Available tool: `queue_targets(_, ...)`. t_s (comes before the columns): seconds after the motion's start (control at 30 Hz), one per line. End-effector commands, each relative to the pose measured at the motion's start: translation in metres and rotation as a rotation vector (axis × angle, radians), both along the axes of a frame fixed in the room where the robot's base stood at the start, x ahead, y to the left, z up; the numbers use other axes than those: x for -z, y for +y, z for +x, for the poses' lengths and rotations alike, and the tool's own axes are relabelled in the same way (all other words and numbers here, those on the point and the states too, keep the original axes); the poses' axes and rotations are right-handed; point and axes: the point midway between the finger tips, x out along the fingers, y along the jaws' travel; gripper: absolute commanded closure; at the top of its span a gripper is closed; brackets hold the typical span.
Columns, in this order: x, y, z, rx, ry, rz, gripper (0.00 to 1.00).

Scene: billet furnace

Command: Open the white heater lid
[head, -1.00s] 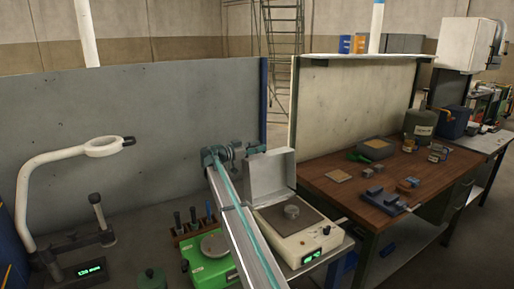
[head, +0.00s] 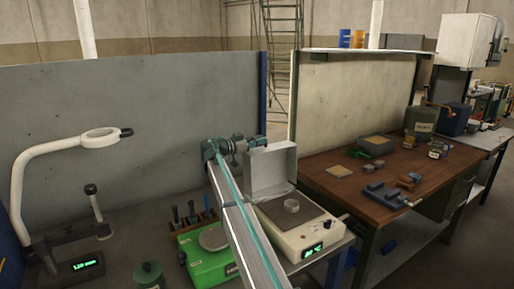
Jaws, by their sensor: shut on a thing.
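The white heater (head: 304,236) stands on the bench at the middle, with a green lit display on its front. Its white lid (head: 272,172) stands up, roughly vertical, at the back of the heater. A small grey metal cylinder (head: 291,205) sits on the dark plate (head: 285,217), which is uncovered. My gripper (head: 258,142) is at the top left edge of the lid and is shut on it. The fingertips are small and partly hidden, so the exact contact does not show. My arm crosses in front of the heater's left side.
A green scale (head: 205,262) and a rack of dark-handled tools (head: 190,222) are left of my arm. A white ring lamp (head: 100,135) stands further left. A brown table (head: 400,165) with blocks and tins is at right. Grey and cream panels stand behind.

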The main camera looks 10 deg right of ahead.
Motion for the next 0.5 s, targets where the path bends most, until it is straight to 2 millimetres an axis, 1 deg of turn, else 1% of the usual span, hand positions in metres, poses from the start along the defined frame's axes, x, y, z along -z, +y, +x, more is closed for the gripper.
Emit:
queue_targets(0.03, 0.006, -0.002, -0.006, 0.0, -0.017, 0.004, 1.0)
queue_targets(0.2, 0.002, -0.007, -0.019, 0.0, -0.067, 0.024, 1.0)
queue_targets(0.33, -0.002, -0.01, -0.025, 0.001, -0.094, 0.035, 1.0)
queue_targets(0.5, -0.005, -0.011, -0.027, 0.001, -0.104, 0.039, 1.0)
